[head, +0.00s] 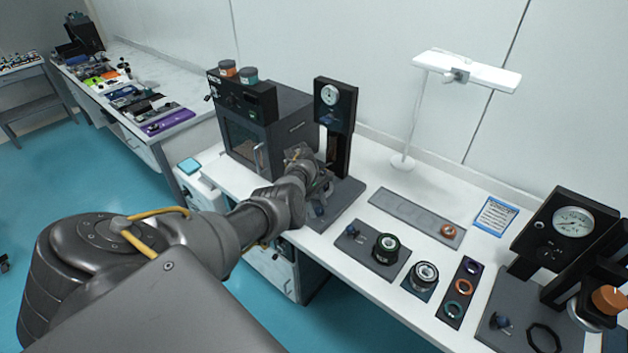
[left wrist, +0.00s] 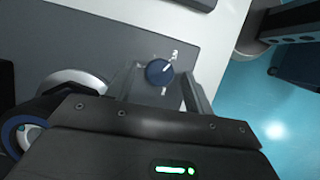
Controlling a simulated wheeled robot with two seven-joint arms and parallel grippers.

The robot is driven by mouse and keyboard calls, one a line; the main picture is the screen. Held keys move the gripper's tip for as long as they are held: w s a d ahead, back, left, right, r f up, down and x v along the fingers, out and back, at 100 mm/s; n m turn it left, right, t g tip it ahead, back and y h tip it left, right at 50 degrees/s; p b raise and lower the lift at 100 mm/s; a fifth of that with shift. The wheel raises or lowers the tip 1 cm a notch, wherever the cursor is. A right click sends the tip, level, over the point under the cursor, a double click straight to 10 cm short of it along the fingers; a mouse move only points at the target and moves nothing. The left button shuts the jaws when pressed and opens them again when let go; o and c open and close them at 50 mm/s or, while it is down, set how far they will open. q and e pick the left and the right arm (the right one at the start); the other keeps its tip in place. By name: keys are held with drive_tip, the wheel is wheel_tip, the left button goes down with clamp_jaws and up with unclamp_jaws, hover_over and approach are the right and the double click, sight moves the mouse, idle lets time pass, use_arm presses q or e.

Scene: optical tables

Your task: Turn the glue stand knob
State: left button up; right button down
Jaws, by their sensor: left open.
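The glue stand (head: 338,142) is a dark upright post with a round gauge on a grey base plate, beside the oven on the white table. Its blue knob (head: 318,209) is at the front of the base. In the left wrist view the knob (left wrist: 158,71) has a white pointer line and sits beside the printed marks 1 and 2. My left gripper (head: 320,184) is over the base, partly hiding the stand's lower part. Its open fingers (left wrist: 160,82) appear on either side of the knob, without visible contact. My right gripper is out of view.
A dark oven (head: 265,135) with jars on top stands left of the glue stand. To the right are a grey strip (head: 405,213), a plate with a blue knob and round parts (head: 386,248), and another gauge stand (head: 572,222). A white lamp (head: 466,73) stands behind.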

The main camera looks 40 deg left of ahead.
use_arm(q)
drive_tip(key=v, duration=1)
drive_tip(key=shift+b, duration=0.35)
